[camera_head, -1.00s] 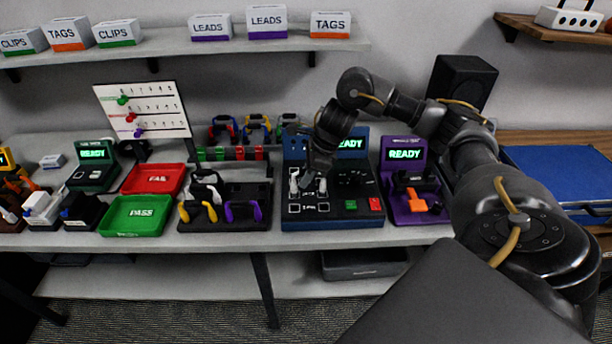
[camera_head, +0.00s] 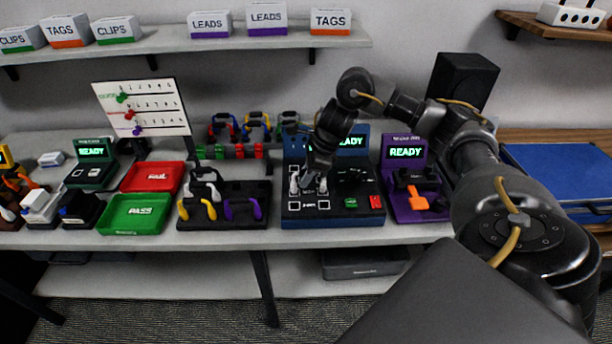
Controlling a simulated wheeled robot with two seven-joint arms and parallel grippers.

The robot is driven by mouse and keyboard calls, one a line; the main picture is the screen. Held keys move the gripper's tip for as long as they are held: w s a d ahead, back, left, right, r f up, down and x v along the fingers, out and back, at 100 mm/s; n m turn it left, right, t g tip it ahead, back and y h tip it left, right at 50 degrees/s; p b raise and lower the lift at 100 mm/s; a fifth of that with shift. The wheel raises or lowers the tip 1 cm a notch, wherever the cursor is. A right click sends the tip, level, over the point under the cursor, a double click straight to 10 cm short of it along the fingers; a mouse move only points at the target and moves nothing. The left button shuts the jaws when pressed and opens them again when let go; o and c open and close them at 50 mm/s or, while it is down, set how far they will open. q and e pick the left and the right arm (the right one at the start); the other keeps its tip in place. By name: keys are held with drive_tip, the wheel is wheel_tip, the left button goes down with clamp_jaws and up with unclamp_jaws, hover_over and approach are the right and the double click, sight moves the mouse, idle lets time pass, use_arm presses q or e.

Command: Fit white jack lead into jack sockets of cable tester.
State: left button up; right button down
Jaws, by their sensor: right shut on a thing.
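The blue cable tester (camera_head: 333,218) stands on the bench with a lit READY screen and has a dark panel with sockets, a green button and a red button. My right gripper (camera_head: 309,183) points down over the left part of its panel. It is shut on the white jack lead (camera_head: 294,184), whose white ends show on either side of the fingers. The ends are at the upper jack socket area; whether they are seated or just above cannot be told. The gripper hides the middle of the lead. My left gripper is out of view.
A dark lead rack (camera_head: 224,218) with yellow, purple and white-grey leads stands to the left. Beyond it are the green PASS tray (camera_head: 136,232) and red FAIL tray (camera_head: 153,187). A purple tester (camera_head: 417,216) stands close on the right. Coloured leads hang behind.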

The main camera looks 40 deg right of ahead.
drive_tip(key=c, duration=0.7)
unclamp_jaws()
wheel_tip(320, 180, up, 8)
drive_tip(key=p, duration=0.7)
idle(0.7)
